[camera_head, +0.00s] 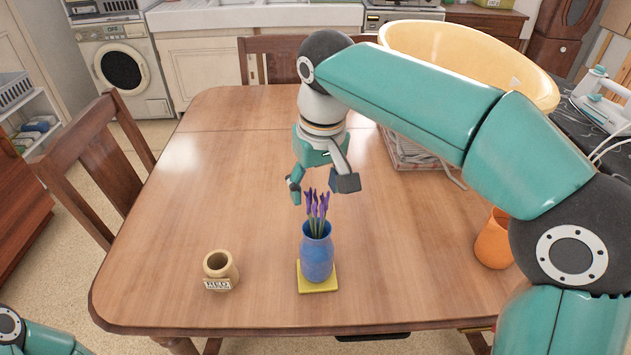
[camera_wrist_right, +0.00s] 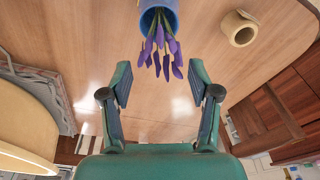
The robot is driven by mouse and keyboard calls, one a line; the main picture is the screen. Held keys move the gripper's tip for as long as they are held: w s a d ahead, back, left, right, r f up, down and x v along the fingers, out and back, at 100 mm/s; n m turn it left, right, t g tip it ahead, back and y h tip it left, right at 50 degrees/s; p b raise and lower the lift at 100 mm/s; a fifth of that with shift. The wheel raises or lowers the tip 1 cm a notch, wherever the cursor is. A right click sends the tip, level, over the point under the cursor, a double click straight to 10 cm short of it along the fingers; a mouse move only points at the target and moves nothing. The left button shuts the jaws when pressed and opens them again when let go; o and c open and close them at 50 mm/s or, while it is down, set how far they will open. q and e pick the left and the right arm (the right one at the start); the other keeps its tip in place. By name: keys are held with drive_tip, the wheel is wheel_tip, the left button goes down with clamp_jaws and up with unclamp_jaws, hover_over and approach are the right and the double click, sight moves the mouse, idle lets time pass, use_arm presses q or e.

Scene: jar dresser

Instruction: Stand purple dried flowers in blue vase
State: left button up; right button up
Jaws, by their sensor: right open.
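The blue vase (camera_head: 317,256) stands upright on a yellow square mat (camera_head: 318,285) near the front of the wooden table. The purple dried flowers (camera_head: 317,205) stand in the vase, their heads above its rim. In the right wrist view the flowers (camera_wrist_right: 163,48) point toward the gripper, and the vase (camera_wrist_right: 158,14) is cut off at the top edge. My right gripper (camera_head: 322,190) is open and empty, just behind and above the flower heads. It is also open in the right wrist view (camera_wrist_right: 161,90), with the flowers apart from its fingers. My left gripper is out of view.
A beige jar (camera_head: 219,267) with a "RED" label stands left of the vase. An orange pot (camera_head: 493,240) is at the right, partly behind my arm. The table's left side is clear.

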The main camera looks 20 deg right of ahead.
drive_tip(key=shift+r, duration=0.15)
wheel_tip(320, 180, up, 12)
drive_tip(key=s, duration=0.1)
drive_tip(key=shift+s+f, duration=0.25)
drive_tip(key=shift+s, duration=0.1)
idle(0.9)
